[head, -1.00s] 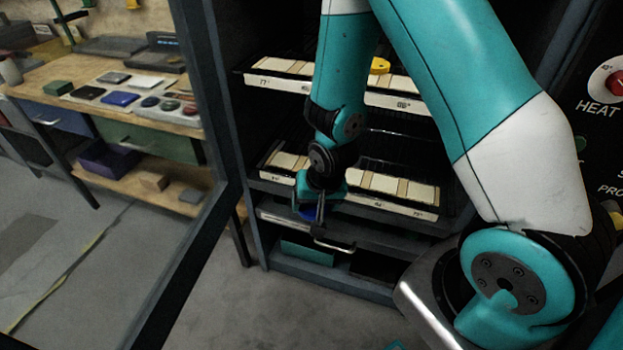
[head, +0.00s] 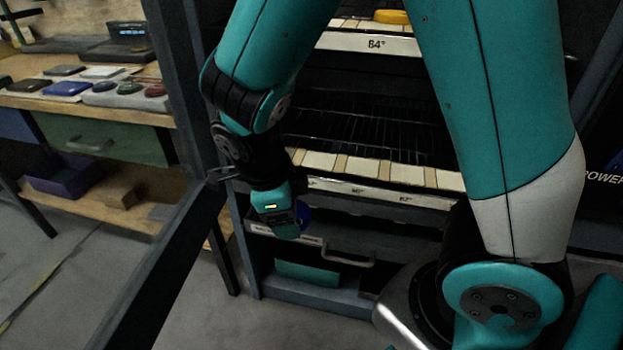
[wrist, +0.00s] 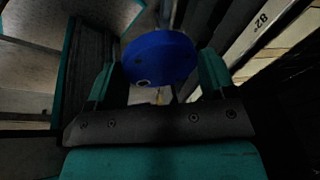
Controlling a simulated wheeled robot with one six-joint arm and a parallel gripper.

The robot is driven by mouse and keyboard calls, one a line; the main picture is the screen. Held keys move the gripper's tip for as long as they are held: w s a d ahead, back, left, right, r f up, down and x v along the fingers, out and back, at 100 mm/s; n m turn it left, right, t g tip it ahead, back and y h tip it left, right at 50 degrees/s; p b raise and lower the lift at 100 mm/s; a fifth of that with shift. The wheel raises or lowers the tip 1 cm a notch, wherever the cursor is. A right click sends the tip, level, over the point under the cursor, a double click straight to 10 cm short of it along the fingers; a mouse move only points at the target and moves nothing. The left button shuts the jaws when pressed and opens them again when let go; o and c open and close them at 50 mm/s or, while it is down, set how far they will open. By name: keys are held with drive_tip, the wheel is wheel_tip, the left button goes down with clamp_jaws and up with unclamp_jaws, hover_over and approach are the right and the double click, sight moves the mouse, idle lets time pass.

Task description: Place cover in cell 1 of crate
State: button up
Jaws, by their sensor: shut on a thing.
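A blue round piece, which looks like the cover (wrist: 160,58), sits between the two fingers of my gripper (wrist: 158,82) in the wrist view. My gripper is shut on it. In the head view my gripper (head: 286,222) hangs low in front of the rack, and only a small edge of the blue piece (head: 304,223) shows behind it. I cannot make out a crate with numbered cells; a purple open box (head: 68,180) stands on the low wooden shelf at left, and I cannot tell whether it is the crate.
The rack has pale-tiled shelves (head: 400,174) with temperature labels, and a handled drawer (head: 345,262) below. A dark frame post (head: 165,265) stands close left of my gripper. A workbench (head: 150,117) with small parts is at far left. Grey floor (head: 60,270) is open there.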

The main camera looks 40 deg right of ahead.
drive_tip(key=shift+d, duration=0.25)
drive_tip(key=b, duration=0.1)
hover_over(318, 172)
drive_tip(key=s+a, duration=0.1)
drive_tip(key=a, duration=0.2)
drive_tip(key=shift+w+d, duration=0.3)
drive_tip(key=shift+d, duration=0.3)
drive_tip(key=shift+w+d, duration=0.3)
drive_tip(key=shift+d, duration=0.3)
drive_tip(key=shift+a+f+b, duration=0.1)
drive_tip(key=shift+f+b, duration=0.3)
drive_tip(key=shift+f, duration=1.15)
drive_tip(key=shift+f, duration=0.1)
drive_tip(key=shift+f, duration=0.15)
drive_tip(key=o, duration=1)
